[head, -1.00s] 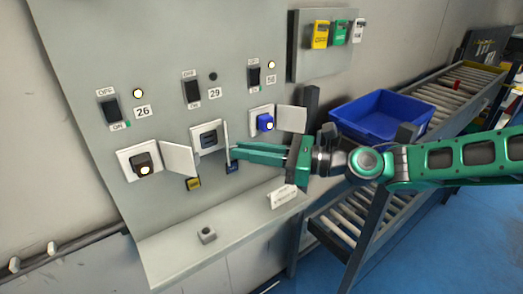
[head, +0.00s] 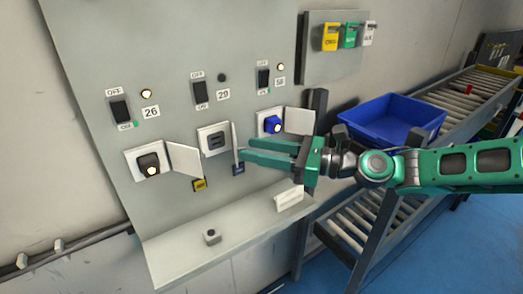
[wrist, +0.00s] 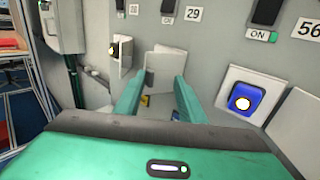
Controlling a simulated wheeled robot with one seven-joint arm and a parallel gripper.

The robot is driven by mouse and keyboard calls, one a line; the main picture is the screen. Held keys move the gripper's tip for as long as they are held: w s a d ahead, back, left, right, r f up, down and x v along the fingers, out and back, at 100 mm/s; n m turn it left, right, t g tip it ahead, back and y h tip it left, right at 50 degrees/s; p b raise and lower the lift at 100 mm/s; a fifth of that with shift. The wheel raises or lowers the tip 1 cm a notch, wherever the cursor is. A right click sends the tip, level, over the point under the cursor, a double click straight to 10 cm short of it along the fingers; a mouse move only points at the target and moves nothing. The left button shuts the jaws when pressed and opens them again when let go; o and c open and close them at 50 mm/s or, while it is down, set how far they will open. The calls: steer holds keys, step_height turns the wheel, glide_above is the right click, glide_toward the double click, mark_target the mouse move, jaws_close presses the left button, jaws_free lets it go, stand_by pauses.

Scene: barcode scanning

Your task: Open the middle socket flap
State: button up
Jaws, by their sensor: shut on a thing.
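The middle socket (head: 214,141), below switch 29, is a white square frame with a dark inner part. Its white flap (head: 235,143) is open, standing out from the panel on the socket's right side, almost edge-on in the head view. My gripper (head: 243,156) is at this flap, shut on it, with its fingers spaced apart across it. In the wrist view, the flap (wrist: 165,62) shows between my fingertips (wrist: 160,77). The fingers partly hide the flap, so the exact contact cannot be seen.
The left socket (head: 149,163) holds a dark plug and has an open flap (head: 184,159). The right socket (head: 270,124) holds a blue plug, its flap (head: 299,121) open beside my gripper. A shelf (head: 235,230) juts out below. A blue bin (head: 385,118) stands on the right.

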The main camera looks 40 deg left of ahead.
steer(key=v, duration=1)
steer(key=shift+w+d, duration=0.2)
steer(key=shift+d, duration=0.1)
